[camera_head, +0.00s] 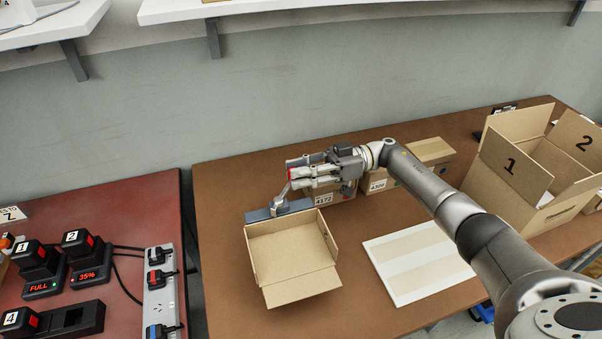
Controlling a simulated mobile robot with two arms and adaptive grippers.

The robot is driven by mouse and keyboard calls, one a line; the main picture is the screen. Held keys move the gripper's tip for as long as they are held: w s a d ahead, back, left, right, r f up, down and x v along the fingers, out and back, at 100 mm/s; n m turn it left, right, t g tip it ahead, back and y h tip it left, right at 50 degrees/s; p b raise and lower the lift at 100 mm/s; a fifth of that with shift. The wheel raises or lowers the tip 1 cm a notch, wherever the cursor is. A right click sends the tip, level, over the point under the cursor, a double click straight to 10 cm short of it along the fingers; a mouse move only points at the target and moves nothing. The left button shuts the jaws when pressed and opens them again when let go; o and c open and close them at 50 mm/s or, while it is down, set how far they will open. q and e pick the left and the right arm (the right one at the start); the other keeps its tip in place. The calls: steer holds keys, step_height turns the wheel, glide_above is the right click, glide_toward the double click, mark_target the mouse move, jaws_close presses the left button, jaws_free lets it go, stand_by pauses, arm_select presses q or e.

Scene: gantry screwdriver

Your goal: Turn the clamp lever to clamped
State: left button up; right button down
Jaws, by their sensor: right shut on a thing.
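The clamp is a dark blue-grey bar (262,215) at the back edge of an open cardboard box on the brown table. A grey metal lever (279,203) rises from the bar and tilts up to the right. My right gripper (289,180) reaches in from the right, above the bar, and is shut on the upper end of the lever. The fingers hide that end, where a bit of red shows. My left gripper is not in view.
The open box (292,252) stands in front of the clamp. Closed cartons (378,184) stand behind, under my right arm. A white board (418,262) lies to the right, and a large open box (520,165) stands farther right. Battery chargers (92,280) and a power strip (160,295) occupy the red table at left.

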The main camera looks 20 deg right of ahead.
steer(key=shift+a, duration=0.15)
steer(key=c, duration=1.3)
jaws_free()
steer(key=shift+a, duration=0.2)
steer(key=shift+c, duration=0.2)
steer(key=shift+d, duration=0.15)
steer(key=d, duration=1.2)
steer(key=shift+s, duration=0.35)
